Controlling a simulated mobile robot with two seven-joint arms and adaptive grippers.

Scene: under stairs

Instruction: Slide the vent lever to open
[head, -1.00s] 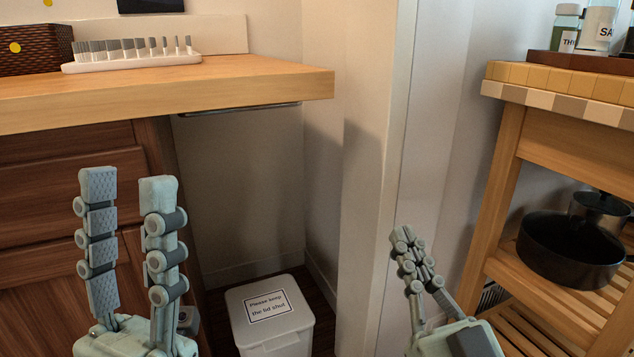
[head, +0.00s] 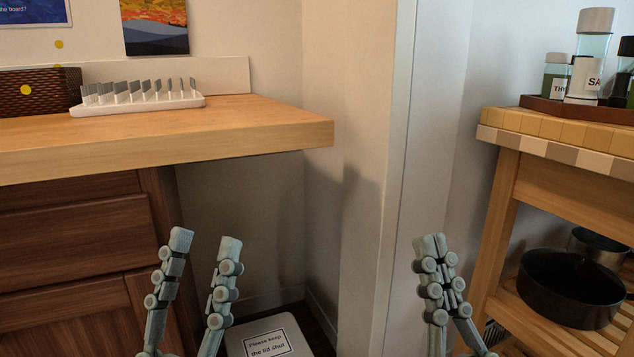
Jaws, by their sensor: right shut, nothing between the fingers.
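No vent lever can be made out in the head view. A small dark slatted patch (head: 493,333) shows low behind the wooden cart's left leg; it may be a vent, but it is too small and too hidden to tell. My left gripper (head: 205,242) is at lower left, in front of the cabinet, with its fingers apart and nothing between them. My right gripper (head: 433,240) is right of the wall corner, left of the cart, with its fingers together and empty.
A wooden counter (head: 200,140) with a white rack (head: 140,104) juts in from the left. A lidded bin (head: 268,337) stands on the floor below. The wooden cart (head: 500,220) at right holds jars (head: 592,60) on top and a black pan (head: 570,288) below. A wall corner (head: 368,180) stands between.

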